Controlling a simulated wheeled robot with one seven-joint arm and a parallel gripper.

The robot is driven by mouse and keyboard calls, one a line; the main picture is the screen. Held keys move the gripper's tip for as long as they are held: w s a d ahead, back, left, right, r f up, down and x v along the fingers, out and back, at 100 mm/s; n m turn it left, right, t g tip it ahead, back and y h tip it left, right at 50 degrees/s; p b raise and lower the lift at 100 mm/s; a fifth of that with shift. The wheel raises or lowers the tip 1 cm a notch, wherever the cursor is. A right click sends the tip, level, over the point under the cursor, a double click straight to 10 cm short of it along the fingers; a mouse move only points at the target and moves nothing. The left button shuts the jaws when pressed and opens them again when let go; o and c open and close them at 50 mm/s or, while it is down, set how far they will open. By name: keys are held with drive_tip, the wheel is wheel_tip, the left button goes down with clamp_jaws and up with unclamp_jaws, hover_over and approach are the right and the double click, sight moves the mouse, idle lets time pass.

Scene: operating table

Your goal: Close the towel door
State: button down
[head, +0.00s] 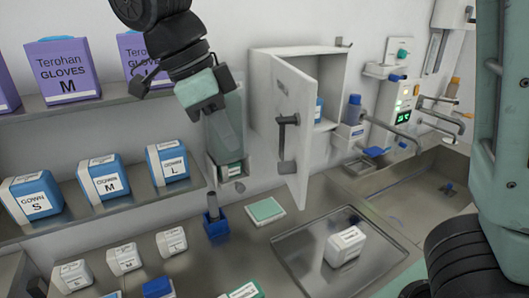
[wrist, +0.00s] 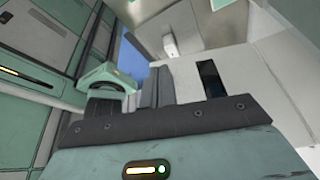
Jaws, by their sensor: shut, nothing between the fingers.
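The white door (head: 292,120) of the wall cabinet stands ajar, swung out towards the counter, with a dark handle (head: 286,132) on its outer face. The cabinet (head: 262,62) is open on the right, and a blue and white item (head: 318,108) shows inside. I cannot read a towel label on it. In the wrist view, the closed fingers (wrist: 152,88) are near a pale panel with a dark strip, possibly the door and handle.
Shelves with glove and gown boxes (head: 105,178) are at the left. A metal tray (head: 300,238) with a white box (head: 345,245) lies below the door. A sink (head: 410,195) is at the right.

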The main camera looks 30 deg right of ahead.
drive_tip(key=s+d+f+p, duration=0.1)
drive_tip(key=d+f+p, duration=0.1)
drive_tip(key=d+f, duration=0.3)
drive_tip(key=shift+s+d+p, duration=0.35)
drive_tip(key=shift+s+d, duration=0.05)
